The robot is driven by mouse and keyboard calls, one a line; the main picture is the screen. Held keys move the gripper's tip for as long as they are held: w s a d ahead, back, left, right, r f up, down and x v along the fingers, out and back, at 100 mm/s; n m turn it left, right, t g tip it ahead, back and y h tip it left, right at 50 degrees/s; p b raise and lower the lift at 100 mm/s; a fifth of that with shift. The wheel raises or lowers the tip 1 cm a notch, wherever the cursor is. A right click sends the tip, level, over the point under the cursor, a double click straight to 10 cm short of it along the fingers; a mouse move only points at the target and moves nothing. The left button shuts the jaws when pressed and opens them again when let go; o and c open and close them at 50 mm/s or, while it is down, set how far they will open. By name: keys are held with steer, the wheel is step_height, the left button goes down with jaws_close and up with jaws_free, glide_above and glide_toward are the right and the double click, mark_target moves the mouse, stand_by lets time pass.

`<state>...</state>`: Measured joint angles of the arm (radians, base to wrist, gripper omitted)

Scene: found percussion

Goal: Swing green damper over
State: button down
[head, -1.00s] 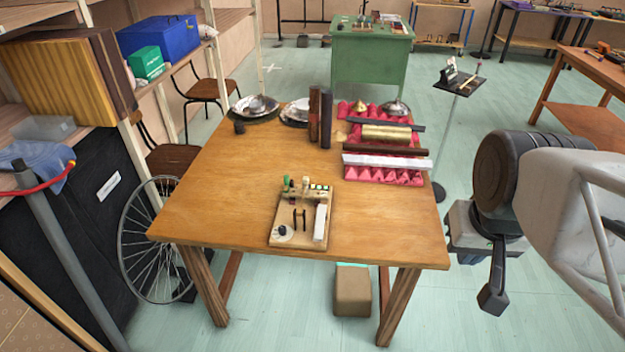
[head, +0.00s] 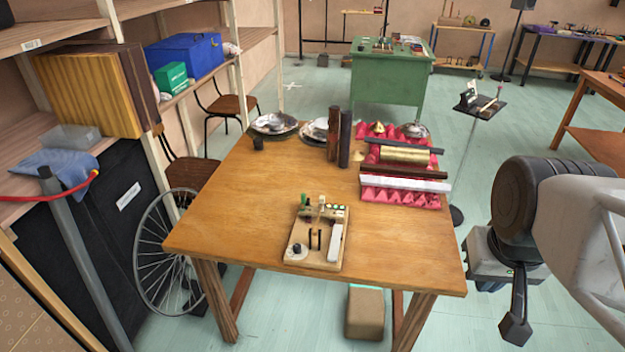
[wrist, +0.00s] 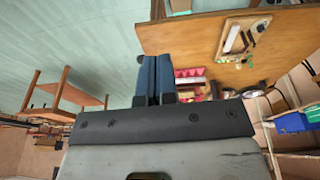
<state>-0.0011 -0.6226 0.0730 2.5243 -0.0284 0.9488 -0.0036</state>
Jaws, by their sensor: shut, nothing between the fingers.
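A small light-wood board (head: 314,261) lies near the front of the wooden table. An upright green piece (head: 304,199), likely the green damper, stands at its back left corner; its pivot is too small to make out. The board also carries two dark upright pieces, a white bar (head: 335,243) at the right and a dark knob (head: 297,250) at the front left. My gripper (wrist: 153,62) shows in the wrist view with its dark blue fingers together and empty. It is off the table's right side in the head view, well apart from the board.
The table (head: 240,220) is bare around the board. Behind it stand two dark upright blocks (head: 339,137), metal dishes (head: 273,124) and bars on red foam (head: 400,199). A thin stand with a small black tray (head: 480,107) is right of the table; shelves are left.

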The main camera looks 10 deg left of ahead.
steer(key=w+a+f+n+g+h, duration=0.1)
steer(key=w+a+f+n+h, duration=0.15)
steer(key=w+n, duration=0.45)
steer(key=w+a+f+n+h, duration=0.2)
steer(key=w+a+n+h, duration=0.15)
steer(key=w+n, duration=0.3)
steer(key=w+a+f+n+g+h, duration=0.1)
steer(key=w+a+f+n+h, duration=0.2)
steer(key=w+n, duration=0.4)
steer(key=n+t, duration=1.4)
steer(key=n, duration=1.3)
glide_toward(304, 198)
steer(key=shift+m+h, duration=0.25)
steer(key=shift+h, duration=0.15)
steer(key=v, duration=0.7)
steer(key=shift+w+a+f, duration=0.25)
steer(key=shift+a+f, duration=0.1)
steer(key=shift+a, duration=0.05)
steer(key=shift+w+d, duration=0.1)
steer(key=shift+w, duration=0.05)
steer(key=shift+x, duration=6.85)
